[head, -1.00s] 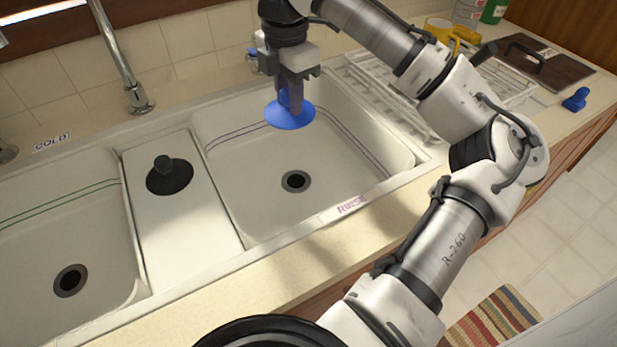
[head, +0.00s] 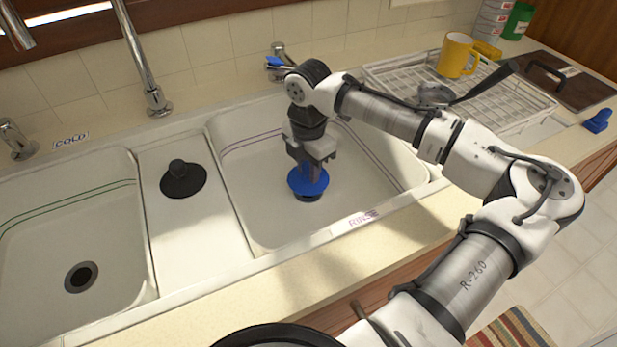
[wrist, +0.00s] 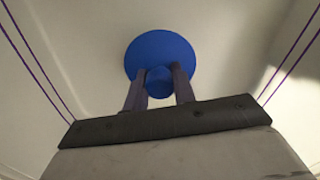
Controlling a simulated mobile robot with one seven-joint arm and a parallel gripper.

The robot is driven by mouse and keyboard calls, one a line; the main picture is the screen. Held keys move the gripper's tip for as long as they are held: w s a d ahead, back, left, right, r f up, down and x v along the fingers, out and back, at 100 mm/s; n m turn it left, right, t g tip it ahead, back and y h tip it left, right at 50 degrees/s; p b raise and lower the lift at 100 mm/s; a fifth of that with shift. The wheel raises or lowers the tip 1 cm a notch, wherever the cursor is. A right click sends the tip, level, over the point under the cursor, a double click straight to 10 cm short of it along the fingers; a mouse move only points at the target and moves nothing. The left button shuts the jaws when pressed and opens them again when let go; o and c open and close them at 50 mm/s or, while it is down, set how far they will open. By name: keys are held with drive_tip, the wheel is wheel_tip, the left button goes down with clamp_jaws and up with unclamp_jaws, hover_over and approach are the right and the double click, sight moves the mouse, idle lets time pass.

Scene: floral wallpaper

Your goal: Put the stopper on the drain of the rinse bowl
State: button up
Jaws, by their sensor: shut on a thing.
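The blue stopper (head: 308,184) is a round disc with a knob, held in my gripper (head: 309,170) inside the rinse bowl (head: 260,205). My gripper is shut on its knob; the wrist view also shows the blue disc (wrist: 161,52) beyond the fingers (wrist: 158,88). The rinse drain (head: 308,198) shows only as a dark edge just below the disc in the head view. The disc hides most of it, and in the wrist view all of it. I cannot tell whether the stopper touches the drain.
A black stopper (head: 183,179) sits on the divider left of the rinse bowl. The left bowl has an open drain (head: 81,277). A faucet (head: 157,95) stands behind. A dish rack (head: 400,75) with a yellow mug (head: 457,56) and a blue object (head: 597,121) are at right.

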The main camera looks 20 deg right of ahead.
sight(308, 180)
drive_tip(key=shift+f, duration=1.95)
drive_tip(key=shift+f, duration=0.1)
drive_tip(key=o, duration=1)
wheel_tip(308, 180, up, 12)
drive_tip(key=shift+r+b, duration=0.15)
drive_tip(key=shift+b, duration=0.15)
